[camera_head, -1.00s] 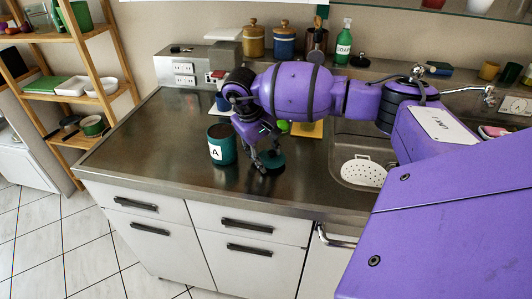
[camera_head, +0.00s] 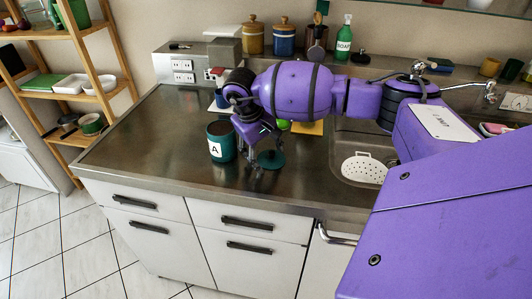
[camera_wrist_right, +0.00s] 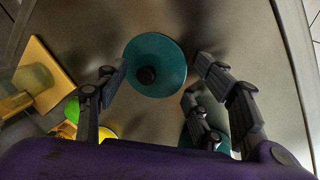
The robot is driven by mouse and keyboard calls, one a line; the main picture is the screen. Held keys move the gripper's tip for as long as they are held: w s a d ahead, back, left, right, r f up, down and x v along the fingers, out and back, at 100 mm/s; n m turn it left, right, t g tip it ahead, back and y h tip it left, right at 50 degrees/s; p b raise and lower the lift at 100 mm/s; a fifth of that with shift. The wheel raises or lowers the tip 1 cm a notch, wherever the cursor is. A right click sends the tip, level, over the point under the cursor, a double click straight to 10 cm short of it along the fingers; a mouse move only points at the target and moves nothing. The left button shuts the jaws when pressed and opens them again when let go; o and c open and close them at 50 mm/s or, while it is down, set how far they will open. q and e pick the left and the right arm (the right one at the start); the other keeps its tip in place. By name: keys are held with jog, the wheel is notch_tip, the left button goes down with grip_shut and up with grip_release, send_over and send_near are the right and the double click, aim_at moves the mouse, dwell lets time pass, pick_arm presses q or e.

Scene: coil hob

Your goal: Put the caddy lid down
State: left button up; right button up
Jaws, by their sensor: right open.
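The caddy lid (camera_head: 271,160) is a teal disc with a dark knob. It appears to lie flat on the steel counter, just right of the caddy, and is apart from it. In the right wrist view the lid (camera_wrist_right: 172,82) is seen knob-up between the spread fingers. My right gripper (camera_head: 258,165) is open around the lid's knob area; the head view does not show clearly whether a finger still touches it. The teal caddy (camera_head: 216,150), labelled A, stands upright and open beside the fingers. My left gripper is out of view.
A yellow board (camera_head: 309,129) and a green item (camera_head: 284,125) lie behind the gripper. The sink with a white perforated strainer (camera_head: 363,170) is to the right. The counter's left part (camera_head: 140,140) is clear. The front edge is close to the lid.

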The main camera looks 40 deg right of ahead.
jog(key=shift+r, duration=0.4)
jog(key=v, duration=1.2)
jog(key=shift+r, duration=0.2)
